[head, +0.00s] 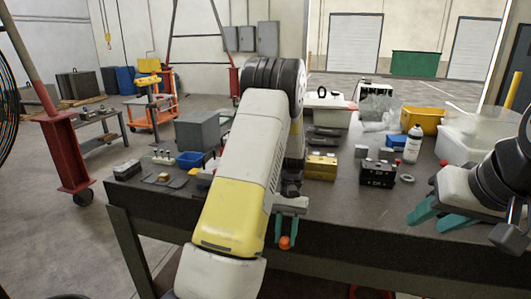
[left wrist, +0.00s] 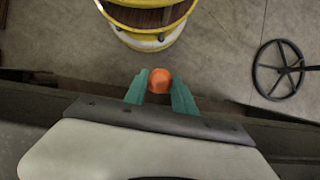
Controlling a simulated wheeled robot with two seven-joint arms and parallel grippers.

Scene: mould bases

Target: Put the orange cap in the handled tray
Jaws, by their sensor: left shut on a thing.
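My left gripper (head: 286,226) is shut on the orange cap (head: 285,243), which sits at the fingertips in front of the table's near edge. In the left wrist view the orange cap (left wrist: 160,80) shows between the teal fingers of the left gripper (left wrist: 160,86), with floor behind it. My right gripper (head: 437,216) is open and looks empty, at the right near the table's front edge. I cannot clearly pick out a handled tray; a pale box with a dark handle (head: 327,103) stands at the back of the table, partly behind my left arm.
The dark table (head: 335,212) has a clear front strip. On it are a gold block (head: 321,168), a black block (head: 377,173), a white bottle (head: 412,145), a yellow bin (head: 423,119) and a blue bin (head: 190,159). A yellow-rimmed round object (left wrist: 146,39) shows beyond the fingertips.

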